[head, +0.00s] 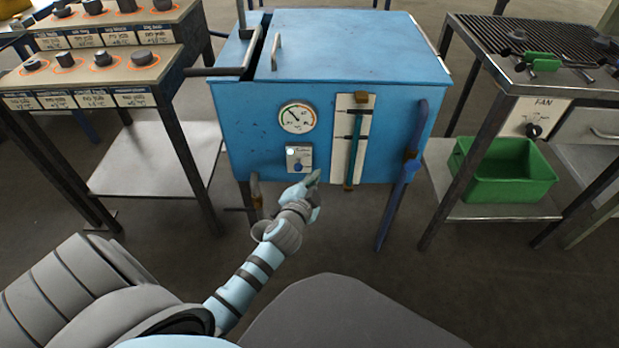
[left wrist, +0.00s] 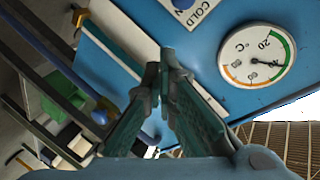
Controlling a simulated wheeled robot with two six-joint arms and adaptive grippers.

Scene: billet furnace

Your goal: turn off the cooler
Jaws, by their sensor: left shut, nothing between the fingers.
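The cooler (head: 345,52) is a blue box on legs in the middle of the head view. Its front has a small light plate (head: 305,152) with a blue knob (head: 298,167). In the left wrist view the plate (left wrist: 203,14), lettered COLD, is cut off by the top edge, with part of the blue knob (left wrist: 183,3) showing. A round gauge (head: 297,118) sits above the plate; it also shows in the left wrist view (left wrist: 240,70). My left gripper (head: 312,178) is shut and empty, just below and right of the plate, apparently apart from it. My right gripper is out of view.
A sight tube (head: 350,150) on a pale board and a blue pipe (head: 412,150) stand right of the plate. A bench with a green bin (head: 500,180) and a FAN knob (head: 533,130) is at right. Benches with labelled samples (head: 103,58) stand at left.

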